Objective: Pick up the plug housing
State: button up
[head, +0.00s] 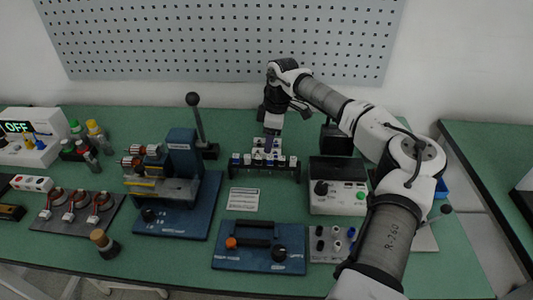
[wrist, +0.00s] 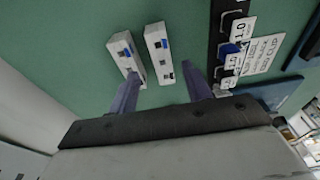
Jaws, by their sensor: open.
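Two white oblong blocks, which look like plug housings, lie side by side on the green bench in the wrist view: a left one (wrist: 126,57) and a right one (wrist: 159,52). Each has dark openings and a blue patch on top. I cannot tell which one the task means. My gripper (wrist: 160,72) is open, with two purple fingers pointing at the blocks. Its left fingertip is close to the left block; the right block lies between the fingers' lines. In the head view my gripper (head: 269,143) is over small white pieces behind the dark rack, partly hiding them.
The dark rack (head: 264,171) with blue and white parts stands just in front of my gripper; its labelled side (wrist: 232,50) shows at right in the wrist view. A lever press (head: 180,185) stands left, a grey control box (head: 337,187) right. A white card (head: 243,199) lies in front.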

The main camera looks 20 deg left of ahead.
jog(key=shift+s+a+f+p, duration=0.15)
jog(key=shift+f+p, duration=0.1)
jog(key=shift+f, duration=0.75)
jog(key=shift+s+a+f+p, duration=0.1)
jog(key=shift+f+p, duration=0.15)
jog(key=shift+f, duration=0.7)
jog(key=c, duration=1.1)
jog(key=shift+o, duration=0.2)
jog(key=shift+r, duration=0.15)
notch_tip(320, 180, up, 10)
jog(key=b, duration=0.2)
jog(key=shift+b, duration=0.3)
jog(key=shift+d, duration=0.1)
